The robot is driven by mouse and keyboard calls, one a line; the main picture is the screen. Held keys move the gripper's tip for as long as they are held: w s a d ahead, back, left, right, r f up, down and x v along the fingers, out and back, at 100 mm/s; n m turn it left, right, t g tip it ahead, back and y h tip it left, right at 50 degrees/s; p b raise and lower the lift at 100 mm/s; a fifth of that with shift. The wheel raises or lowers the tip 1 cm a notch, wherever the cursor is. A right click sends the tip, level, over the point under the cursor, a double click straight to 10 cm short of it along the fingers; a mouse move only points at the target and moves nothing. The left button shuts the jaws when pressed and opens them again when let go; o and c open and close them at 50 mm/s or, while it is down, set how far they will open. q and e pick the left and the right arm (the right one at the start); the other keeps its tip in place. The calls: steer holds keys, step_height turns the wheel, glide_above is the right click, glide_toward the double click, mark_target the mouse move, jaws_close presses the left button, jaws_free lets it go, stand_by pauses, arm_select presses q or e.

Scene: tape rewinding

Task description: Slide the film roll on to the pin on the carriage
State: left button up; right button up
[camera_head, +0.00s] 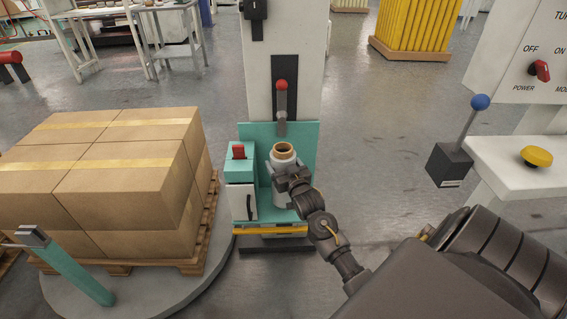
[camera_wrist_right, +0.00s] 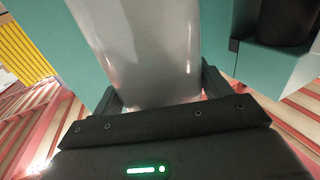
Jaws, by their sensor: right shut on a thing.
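The film roll (camera_head: 284,158), whitish with a brown cardboard core, stands upright at the teal carriage (camera_head: 308,135) on the column. My right gripper (camera_head: 290,178) is shut on the roll from the front. In the right wrist view the roll (camera_wrist_right: 145,50) is a glossy, translucent cylinder between the fingers of my right gripper (camera_wrist_right: 163,92). The pin is hidden, so I cannot tell whether the roll is around it. The roll's lower end is partly hidden by my gripper. My left gripper is not in view.
A red-knobbed lever (camera_head: 281,100) is on the column just above the roll. A teal and white box with a red switch (camera_head: 238,152) sits left of it. Stacked cartons (camera_head: 110,180) stand on a pallet further left. The floor to the right (camera_head: 375,150) is clear.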

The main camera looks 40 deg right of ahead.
steer(key=shift+f, duration=0.55)
stand_by(0.7)
